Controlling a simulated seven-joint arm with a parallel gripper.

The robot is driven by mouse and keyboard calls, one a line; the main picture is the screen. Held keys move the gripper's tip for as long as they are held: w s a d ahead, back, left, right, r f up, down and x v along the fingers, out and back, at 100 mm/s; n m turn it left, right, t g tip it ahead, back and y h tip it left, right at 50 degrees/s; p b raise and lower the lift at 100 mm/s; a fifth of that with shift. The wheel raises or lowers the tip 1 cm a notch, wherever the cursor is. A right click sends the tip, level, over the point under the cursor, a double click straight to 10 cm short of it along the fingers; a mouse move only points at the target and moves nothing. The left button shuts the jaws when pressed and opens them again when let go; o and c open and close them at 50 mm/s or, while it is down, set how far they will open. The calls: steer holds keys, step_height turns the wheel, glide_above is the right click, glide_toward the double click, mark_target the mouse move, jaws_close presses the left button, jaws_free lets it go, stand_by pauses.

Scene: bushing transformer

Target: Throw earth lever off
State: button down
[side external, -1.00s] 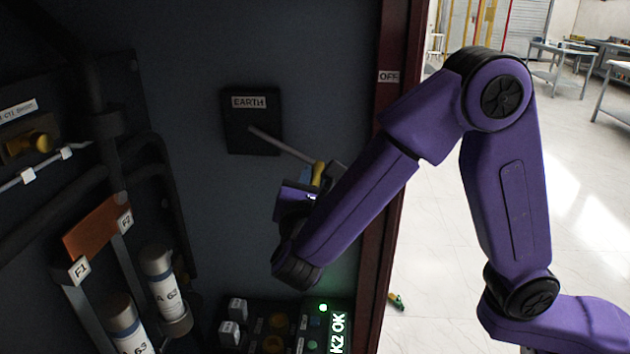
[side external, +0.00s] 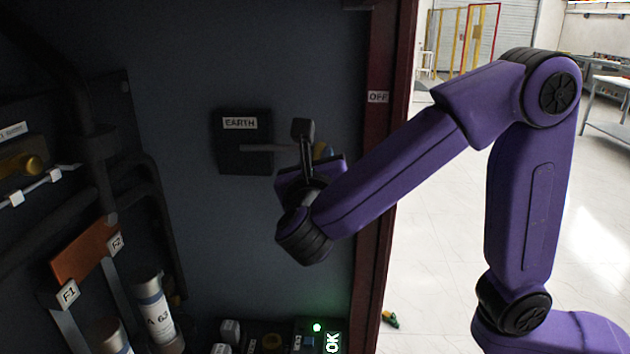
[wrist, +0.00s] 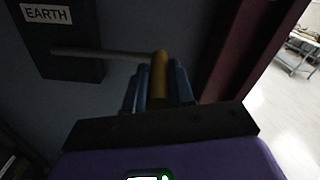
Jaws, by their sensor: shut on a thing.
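The earth lever is a grey rod (side external: 262,148) running from the black EARTH box (side external: 228,157) to the right, close to level, with a yellow handle at its end. The handle (side external: 320,150) is mostly hidden behind my gripper in the side view. In the wrist view, the lever rod (wrist: 100,53) and its yellow handle (wrist: 158,75) show clearly. My gripper (wrist: 158,85) has its blue fingers on both sides of the handle and is shut on it. An OFF label (side external: 377,97) is on the dark red cabinet edge, above and right of the handle.
The dark red cabinet edge (side external: 372,200) stands close to the right of my gripper. Fuse cylinders (side external: 155,310), an orange bar (side external: 85,253) and black pipes are at the left. A panel with a green light (side external: 317,327) is below. Open floor lies outside at the right.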

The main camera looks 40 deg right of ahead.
step_height(320, 180, up, 9)
steer(key=w+a+n, duration=0.2)
steer(key=n, duration=0.4)
steer(key=shift+w+a, duration=0.15)
steer(key=shift+a, duration=0.05)
steer(key=shift+r, duration=0.1)
steer(key=c, duration=1)
jaws_free()
steer(key=shift+o, duration=0.2)
steer(key=v, duration=1.7)
